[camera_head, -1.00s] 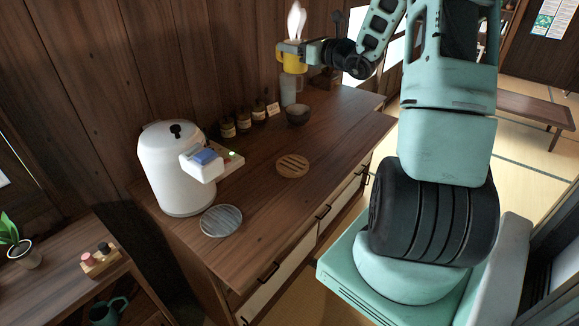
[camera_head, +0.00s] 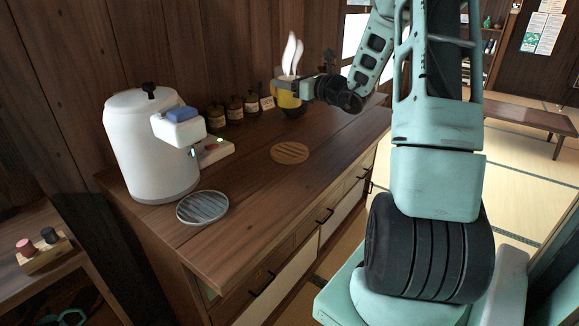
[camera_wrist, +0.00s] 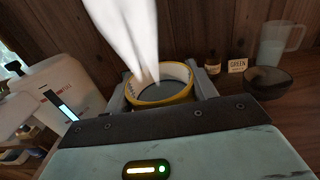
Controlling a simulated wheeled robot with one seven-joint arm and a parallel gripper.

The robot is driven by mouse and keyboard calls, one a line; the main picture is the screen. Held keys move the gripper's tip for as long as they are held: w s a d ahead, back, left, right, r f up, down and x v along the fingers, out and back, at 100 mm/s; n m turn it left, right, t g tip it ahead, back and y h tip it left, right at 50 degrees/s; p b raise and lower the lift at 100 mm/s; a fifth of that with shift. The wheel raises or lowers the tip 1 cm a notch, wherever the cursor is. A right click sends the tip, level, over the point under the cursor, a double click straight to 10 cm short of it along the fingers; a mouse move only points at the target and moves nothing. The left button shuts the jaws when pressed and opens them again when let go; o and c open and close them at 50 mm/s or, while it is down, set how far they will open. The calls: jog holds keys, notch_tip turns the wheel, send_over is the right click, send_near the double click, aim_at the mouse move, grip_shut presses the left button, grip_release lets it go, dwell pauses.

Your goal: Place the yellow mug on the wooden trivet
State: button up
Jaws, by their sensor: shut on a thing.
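The yellow mug (camera_head: 289,95) is held in my gripper (camera_head: 290,88) above the far part of the counter, with white steam rising from it. In the wrist view the mug (camera_wrist: 160,97) sits upright between the two fingers, its dark contents showing inside the rim. My gripper (camera_wrist: 163,88) is shut on it. The round wooden trivet (camera_head: 290,152), with dark slots, lies flat and bare on the counter, nearer than the mug in the head view. The mug is apart from it.
A white water boiler (camera_head: 150,145) stands at the left, with a round grey ridged plate (camera_head: 203,207) before it. Several dark jars (camera_head: 234,110) line the wall. In the wrist view a dark bowl (camera_wrist: 268,82) and a pale pitcher (camera_wrist: 280,42) stand right of the mug.

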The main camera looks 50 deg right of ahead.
aim_at(289, 98)
notch_tip(289, 98, down, 5)
jog(key=b, duration=0.3)
jog(key=shift+f+b, duration=0.8)
jog(key=shift+f, duration=4.05)
jog(key=shift+f, duration=0.2)
jog(key=o, duration=1.3)
jog(key=shift+o, duration=0.2)
